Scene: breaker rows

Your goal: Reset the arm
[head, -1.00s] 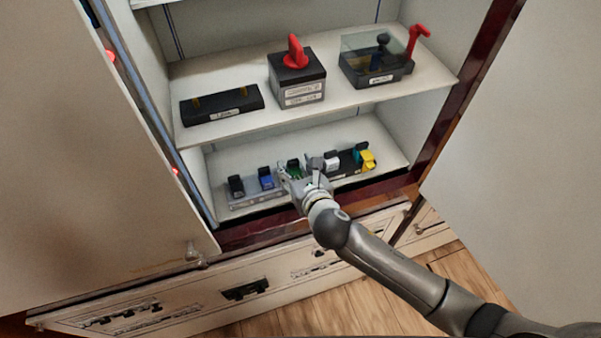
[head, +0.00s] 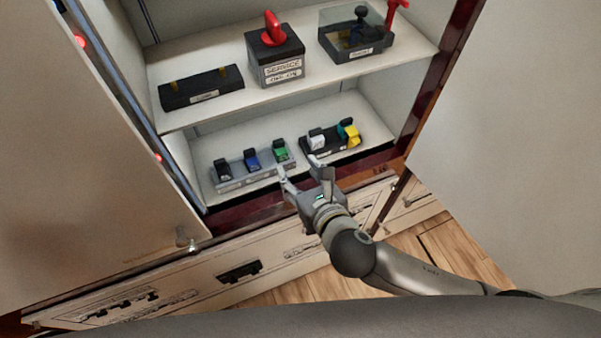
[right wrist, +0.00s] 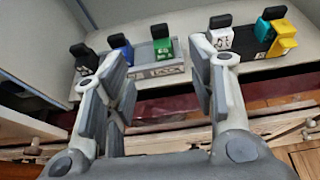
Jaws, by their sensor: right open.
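My right arm reaches in from the lower right of the head view. Its gripper (head: 299,172) is open and empty, just in front of the cabinet's lower shelf. In the right wrist view its two fingers (right wrist: 160,85) stand apart with nothing between them. Beyond them is a grey breaker row with black, blue (right wrist: 121,49) and green (right wrist: 163,50) breakers; the green one (head: 280,150) shows between the fingers. To the right is a dark row with white (head: 317,139) and yellow (head: 351,135) breakers. My left gripper is not in view.
The upper shelf (head: 215,115) holds a black block (head: 202,88), a box with a red rotary handle (head: 272,28) and a clear-topped box with a red lever (head: 397,8). Cabinet doors (head: 90,190) stand at both sides. Drawers are below.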

